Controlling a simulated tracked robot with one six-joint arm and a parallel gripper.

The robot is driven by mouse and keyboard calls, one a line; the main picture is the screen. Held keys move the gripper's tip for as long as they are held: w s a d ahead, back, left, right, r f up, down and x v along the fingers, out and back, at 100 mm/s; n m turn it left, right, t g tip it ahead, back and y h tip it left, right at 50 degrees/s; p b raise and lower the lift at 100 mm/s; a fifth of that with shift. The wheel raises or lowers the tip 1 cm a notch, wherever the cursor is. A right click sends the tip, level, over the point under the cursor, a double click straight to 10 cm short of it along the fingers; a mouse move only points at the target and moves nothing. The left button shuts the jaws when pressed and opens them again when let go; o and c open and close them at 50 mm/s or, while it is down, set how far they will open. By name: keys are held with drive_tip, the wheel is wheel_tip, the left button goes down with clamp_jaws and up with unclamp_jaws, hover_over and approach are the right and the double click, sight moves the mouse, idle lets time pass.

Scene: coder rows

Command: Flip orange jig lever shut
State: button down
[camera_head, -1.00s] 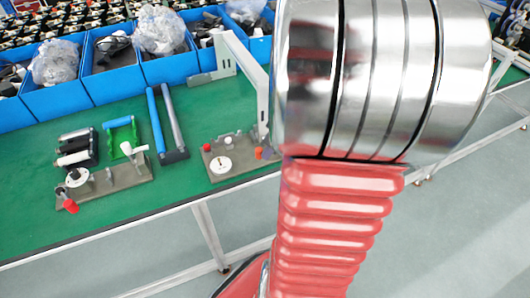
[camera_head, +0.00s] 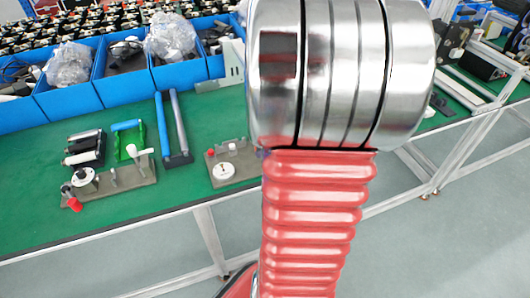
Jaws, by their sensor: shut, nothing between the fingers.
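Two grey jigs lie on the green bench. The left jig (camera_head: 128,180) has a white disc, a white lever handle (camera_head: 134,151) and a red-orange tip (camera_head: 75,204) at its front left corner. The right jig (camera_head: 213,164) has a white dial (camera_head: 223,170) and a small red knob (camera_head: 210,152). Its right part is hidden behind my arm, so any orange lever there is covered. I cannot tell which orange part is the lever or how it stands. My gripper is out of view; only my arm's silver and red links show, large in front.
Blue bins (camera_head: 68,103) with plastic bags and parts line the back of the green bench (camera_head: 40,222). A blue and grey two-bar tool (camera_head: 172,130) lies between the jigs. A black roller part (camera_head: 85,148) and a green clamp (camera_head: 128,140) sit behind the left jig. The front bench is clear.

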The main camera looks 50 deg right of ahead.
drive_tip(key=shift+w+d, duration=0.25)
drive_tip(key=shift+w, duration=0.05)
idle(0.5)
drive_tip(key=s+a, duration=0.2)
drive_tip(key=s, duration=0.1)
drive_tip(key=shift+s+a, duration=0.1)
drive_tip(key=shift+a, duration=0.05)
drive_tip(key=a+v, duration=0.1)
drive_tip(key=v, duration=0.8)
drive_tip(key=shift+a+r, duration=0.3)
drive_tip(key=shift+r, duration=0.15)
